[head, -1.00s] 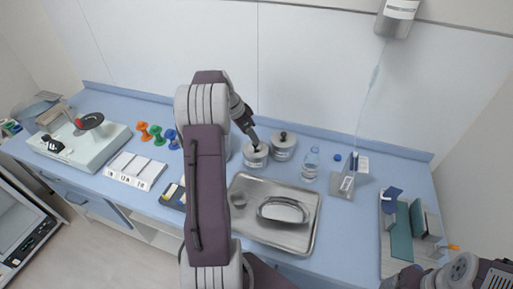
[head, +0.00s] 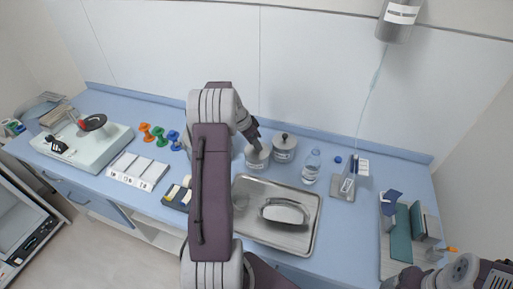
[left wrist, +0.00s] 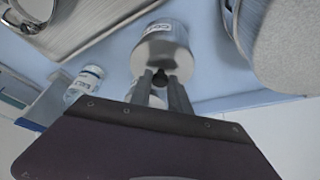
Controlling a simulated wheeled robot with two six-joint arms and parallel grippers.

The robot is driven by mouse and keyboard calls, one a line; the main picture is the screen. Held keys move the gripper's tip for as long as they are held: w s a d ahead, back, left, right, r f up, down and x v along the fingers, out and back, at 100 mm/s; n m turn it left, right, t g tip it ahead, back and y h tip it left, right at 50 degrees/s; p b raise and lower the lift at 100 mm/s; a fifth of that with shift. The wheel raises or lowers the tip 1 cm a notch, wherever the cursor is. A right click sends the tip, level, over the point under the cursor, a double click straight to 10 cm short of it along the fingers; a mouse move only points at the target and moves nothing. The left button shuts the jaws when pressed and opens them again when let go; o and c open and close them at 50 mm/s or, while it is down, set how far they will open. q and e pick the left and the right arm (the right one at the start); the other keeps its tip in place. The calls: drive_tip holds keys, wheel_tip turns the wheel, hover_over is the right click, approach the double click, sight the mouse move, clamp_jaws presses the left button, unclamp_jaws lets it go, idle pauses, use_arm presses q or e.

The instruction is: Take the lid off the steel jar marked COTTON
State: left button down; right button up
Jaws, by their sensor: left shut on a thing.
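The steel jar (head: 257,161) stands on the counter behind the steel tray. Its label seems to start with "CO" in the left wrist view (left wrist: 163,30); the rest is unreadable. Its lid (left wrist: 180,62) has a dark knob and appears to sit on the jar. My left gripper (head: 257,147) comes down from above onto the lid. In the left wrist view its two fingers (left wrist: 162,82) are shut on the knob. A second steel jar (head: 284,153) with a knobbed lid stands just right of it. My right gripper (head: 402,280) is partly in view at the lower right, its jaws unclear.
A steel tray (head: 308,240) with a steel dish (head: 284,213) lies in front of the jars. A clear bottle (head: 311,168) stands close right of the second jar. The wall is close behind.

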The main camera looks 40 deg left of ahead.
use_arm(q)
drive_tip(key=shift+r, duration=0.55)
wheel_tip(320, 180, up, 3)
drive_tip(key=shift+a+f+b, duration=0.1)
drive_tip(key=shift+b, duration=0.3)
drive_tip(key=s+d+r+b, duration=0.2)
drive_tip(key=d+r, duration=0.5)
drive_tip(key=d, duration=0.4)
drive_tip(key=shift+s+d, duration=0.25)
drive_tip(key=shift+s, duration=0.15)
